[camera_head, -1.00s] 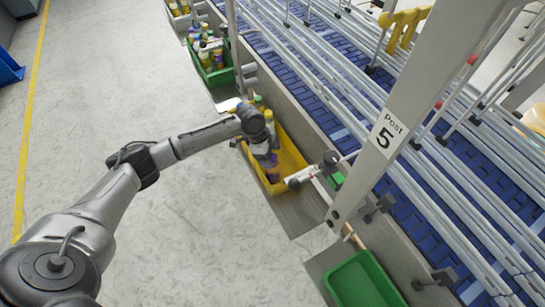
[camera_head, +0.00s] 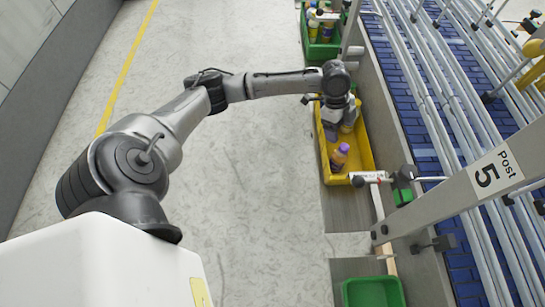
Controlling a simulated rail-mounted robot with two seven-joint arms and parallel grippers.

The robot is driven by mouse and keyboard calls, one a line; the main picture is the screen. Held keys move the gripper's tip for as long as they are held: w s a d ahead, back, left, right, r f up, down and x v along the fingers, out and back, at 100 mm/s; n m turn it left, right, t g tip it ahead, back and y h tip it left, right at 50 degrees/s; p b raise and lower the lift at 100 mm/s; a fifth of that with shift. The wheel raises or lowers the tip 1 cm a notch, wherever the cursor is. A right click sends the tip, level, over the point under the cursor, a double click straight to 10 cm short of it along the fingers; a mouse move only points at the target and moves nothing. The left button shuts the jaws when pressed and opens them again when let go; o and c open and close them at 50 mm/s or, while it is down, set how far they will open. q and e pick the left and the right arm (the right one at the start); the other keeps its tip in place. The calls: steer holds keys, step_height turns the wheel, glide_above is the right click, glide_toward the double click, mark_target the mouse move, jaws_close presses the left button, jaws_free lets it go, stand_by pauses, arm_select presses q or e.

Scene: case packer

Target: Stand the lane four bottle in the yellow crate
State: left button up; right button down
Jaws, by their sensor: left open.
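The yellow crate (camera_head: 363,160) stands beside the conveyor, right of centre in the head view. An orange bottle with a purple cap (camera_head: 340,156) is in its nearer half, apparently standing upright. Further back, a white-and-yellow bottle (camera_head: 352,116) and something blue (camera_head: 330,133) show, partly hidden by my gripper. I cannot tell which of these is the lane four bottle. My left gripper (camera_head: 331,120) is open, pointing down over the crate's back half, behind the purple-capped bottle. Its fingertips are hard to make out. My right gripper is out of view.
A green crate with several bottles (camera_head: 322,50) stands further back. An empty-looking green crate (camera_head: 373,292) is at the front. The Post 5 beam (camera_head: 475,182) stands at right. Floor at left is clear.

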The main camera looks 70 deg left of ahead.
arm_select(q)
steer(key=s+d+f+n, duration=0.3)
steer(key=s+d+f, duration=0.9)
steer(key=s+d, duration=0.35)
steer(key=s+r+n+t+y, duration=0.1)
steer(key=s+n+y, duration=0.2)
steer(key=s+n, duration=0.5)
steer(key=s, duration=0.6)
steer(key=shift+a+t+y, duration=0.3)
steer(key=shift+a+t, duration=0.1)
